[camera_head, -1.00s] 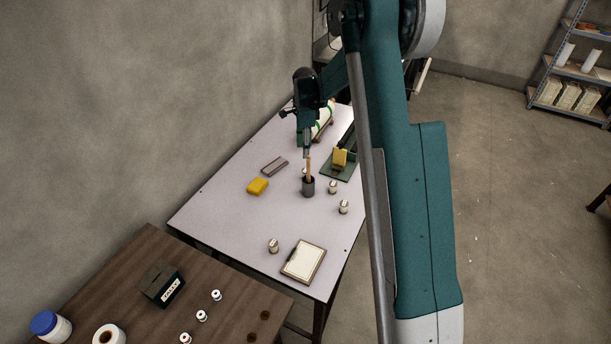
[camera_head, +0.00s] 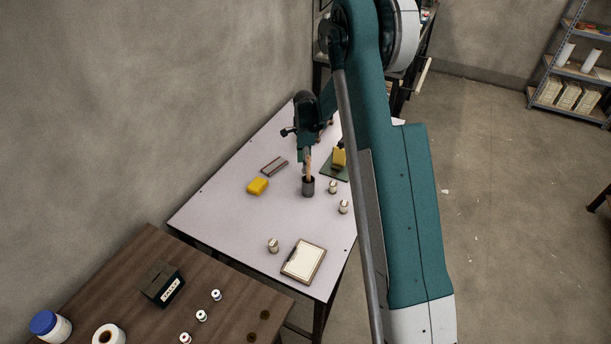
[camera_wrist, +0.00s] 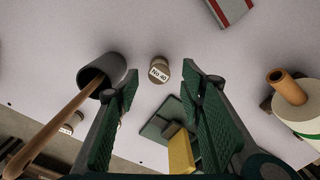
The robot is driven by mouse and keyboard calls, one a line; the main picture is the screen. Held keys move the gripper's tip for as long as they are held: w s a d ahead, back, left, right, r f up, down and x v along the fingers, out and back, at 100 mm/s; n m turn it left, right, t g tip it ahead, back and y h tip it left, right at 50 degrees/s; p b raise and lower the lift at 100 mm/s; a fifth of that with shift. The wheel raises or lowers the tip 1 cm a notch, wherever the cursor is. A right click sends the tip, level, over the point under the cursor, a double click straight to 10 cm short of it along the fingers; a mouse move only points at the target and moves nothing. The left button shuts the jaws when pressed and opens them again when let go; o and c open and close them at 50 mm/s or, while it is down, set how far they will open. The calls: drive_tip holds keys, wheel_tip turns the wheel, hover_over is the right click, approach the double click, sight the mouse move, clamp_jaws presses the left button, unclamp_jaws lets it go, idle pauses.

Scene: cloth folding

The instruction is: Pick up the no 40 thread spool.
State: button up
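The no 40 thread spool (camera_wrist: 159,72) shows in the wrist view, small and tan with a white label reading "No. 40". It stands on the pale table (camera_head: 225,215), beyond and between my fingertips, apart from them. My gripper (camera_wrist: 159,76) is open and empty. In the head view my gripper (camera_head: 303,157) hangs over the table behind the dark cup (camera_head: 308,188). I cannot make out the no 40 spool in the head view; the cup and gripper cover that area.
The cup with a wooden stick (camera_wrist: 62,120) is close by my left finger. A green base with a yellow block (camera_head: 338,157) is to the right.

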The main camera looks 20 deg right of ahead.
drive_tip(key=shift+f, duration=0.45)
drive_tip(key=shift+f+b, duration=0.4)
drive_tip(key=shift+f, duration=2.2)
drive_tip(key=c, duration=0.9)
